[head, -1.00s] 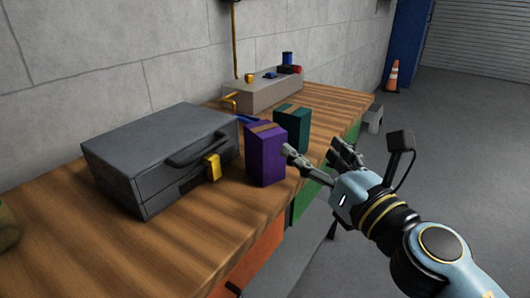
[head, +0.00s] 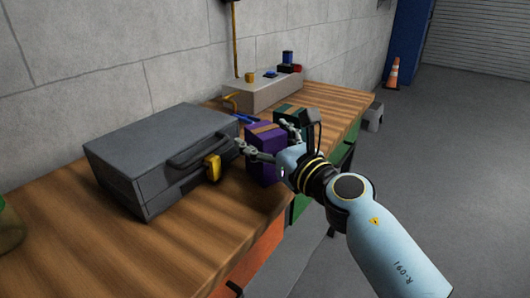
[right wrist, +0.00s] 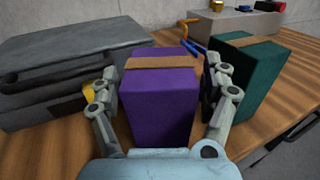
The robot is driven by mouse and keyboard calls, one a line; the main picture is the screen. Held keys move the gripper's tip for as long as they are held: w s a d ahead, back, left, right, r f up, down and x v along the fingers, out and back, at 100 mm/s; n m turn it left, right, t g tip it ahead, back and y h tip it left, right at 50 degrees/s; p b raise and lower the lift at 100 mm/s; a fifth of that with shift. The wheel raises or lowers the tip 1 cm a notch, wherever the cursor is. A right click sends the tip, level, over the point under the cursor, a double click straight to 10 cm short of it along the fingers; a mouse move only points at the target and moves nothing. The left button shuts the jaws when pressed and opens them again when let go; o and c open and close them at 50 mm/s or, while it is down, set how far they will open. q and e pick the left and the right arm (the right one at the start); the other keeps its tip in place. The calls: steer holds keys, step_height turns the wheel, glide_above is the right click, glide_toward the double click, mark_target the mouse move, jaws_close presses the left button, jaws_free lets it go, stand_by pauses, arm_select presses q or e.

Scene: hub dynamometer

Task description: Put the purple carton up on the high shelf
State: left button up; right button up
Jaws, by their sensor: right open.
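The purple carton (head: 262,168) stands upright on the wooden bench, with a brown tape strip across its top. In the right wrist view the purple carton (right wrist: 160,100) fills the space between the fingers. My right gripper (head: 268,142) is open, with one finger on each side of the carton. In the right wrist view the right gripper (right wrist: 162,90) shows small gaps or near contact at the carton's sides; I cannot tell if it touches. My left gripper is not in view. The high shelf is not seen.
A teal carton (right wrist: 248,75) stands close to the right finger. A grey case (head: 150,150) with a yellow latch (head: 212,167) is close on the left. A grey block (head: 262,95) with small items is at the back. The wooden bench top (head: 130,250) is clear in front.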

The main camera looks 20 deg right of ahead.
steer(key=shift+r, duration=0.1)
steer(key=c, duration=1.5)
